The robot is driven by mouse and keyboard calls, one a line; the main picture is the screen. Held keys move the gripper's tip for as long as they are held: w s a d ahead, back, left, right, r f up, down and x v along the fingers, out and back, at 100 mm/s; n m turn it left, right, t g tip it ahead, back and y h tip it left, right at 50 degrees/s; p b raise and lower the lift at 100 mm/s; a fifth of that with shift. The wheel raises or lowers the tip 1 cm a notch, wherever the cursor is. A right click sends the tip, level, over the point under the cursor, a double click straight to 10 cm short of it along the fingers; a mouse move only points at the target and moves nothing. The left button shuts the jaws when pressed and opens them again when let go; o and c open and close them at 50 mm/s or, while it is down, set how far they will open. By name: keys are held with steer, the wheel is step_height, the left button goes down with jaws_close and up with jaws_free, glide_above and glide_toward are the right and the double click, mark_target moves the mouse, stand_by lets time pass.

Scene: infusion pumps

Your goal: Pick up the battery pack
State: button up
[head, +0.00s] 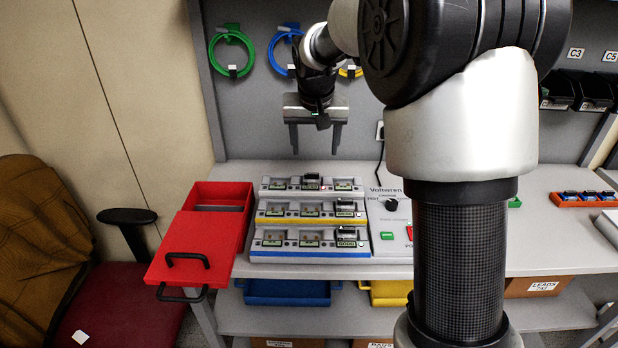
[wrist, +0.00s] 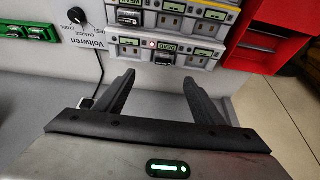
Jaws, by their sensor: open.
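A three-row charger rack (head: 268,182) stands on the bench, with white, yellow and blue rows. Dark battery packs sit upright in some slots: one in the middle of the top row (head: 311,181), one at the right of the yellow row (head: 345,207) and one at the right of the blue row (head: 346,237). The top-row pack also shows in the wrist view (wrist: 165,57), beside a small red light. My gripper (head: 315,140) is open and empty, above and behind the rack. In the wrist view its spread fingers (wrist: 158,76) point toward the top-row pack, apart from it.
A red box (head: 180,248) with a black handle stands left of the rack. A control panel (head: 391,215) with a knob and green and red buttons adjoins it at right. An orange tray (head: 566,204) is at far right. Coiled cables (head: 231,52) hang behind.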

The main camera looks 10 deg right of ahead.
glide_toward(312, 179)
steer(key=shift+w+d+f, duration=0.45)
steer(key=shift+w+f, duration=0.2)
steer(key=shift+f, duration=0.05)
steer(key=shift+a+x, duration=0.15)
steer(key=shift+x, duration=1.2)
steer(key=shift+a+x, duration=0.2)
steer(key=shift+x, duration=1.1)
steer(key=shift+w+r, duration=0.1)
steer(key=shift+w, duration=0.1)
steer(key=c, duration=1.2)
step_height(312, 179, up, 10)
steer(key=shift+p, duration=0.3)
